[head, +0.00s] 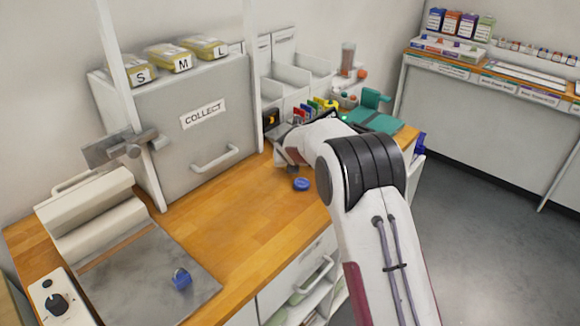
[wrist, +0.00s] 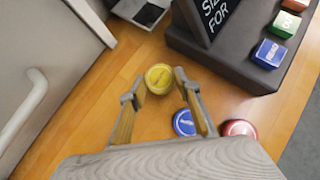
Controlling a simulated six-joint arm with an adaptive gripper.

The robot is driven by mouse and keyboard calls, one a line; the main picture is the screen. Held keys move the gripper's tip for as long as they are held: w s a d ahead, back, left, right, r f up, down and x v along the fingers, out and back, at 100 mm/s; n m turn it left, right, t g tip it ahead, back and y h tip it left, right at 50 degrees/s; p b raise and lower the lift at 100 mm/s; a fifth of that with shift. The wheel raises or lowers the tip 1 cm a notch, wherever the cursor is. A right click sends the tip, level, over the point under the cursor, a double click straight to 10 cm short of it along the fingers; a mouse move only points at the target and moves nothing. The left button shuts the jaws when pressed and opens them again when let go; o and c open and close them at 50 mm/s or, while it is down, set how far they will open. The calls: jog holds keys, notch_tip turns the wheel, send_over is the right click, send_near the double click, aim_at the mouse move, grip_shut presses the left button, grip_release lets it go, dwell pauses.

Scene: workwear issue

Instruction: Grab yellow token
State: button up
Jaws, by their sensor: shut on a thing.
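The yellow token (wrist: 159,78) is a round disc in the wrist view. It sits between the fingertips of my gripper (wrist: 158,88), which is shut on it. A blue token (wrist: 184,122) lies on the wood beside the right finger, and a red token (wrist: 238,129) lies further right, partly hidden by my gripper's body. In the head view my gripper (head: 284,157) is low over the counter in front of the cabinet's right side. The blue token (head: 301,184) shows there; the yellow and red ones are hidden by my arm.
A dark sign stand (wrist: 225,60) with coloured blocks on its base stands close on the right. The grey COLLECT cabinet (head: 203,130), with a protruding handle (head: 215,158), is at the left. A grey mat (head: 140,275) holds a blue item (head: 181,278). The wooden counter (head: 235,215) between is clear.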

jog(key=shift+r, duration=3.85)
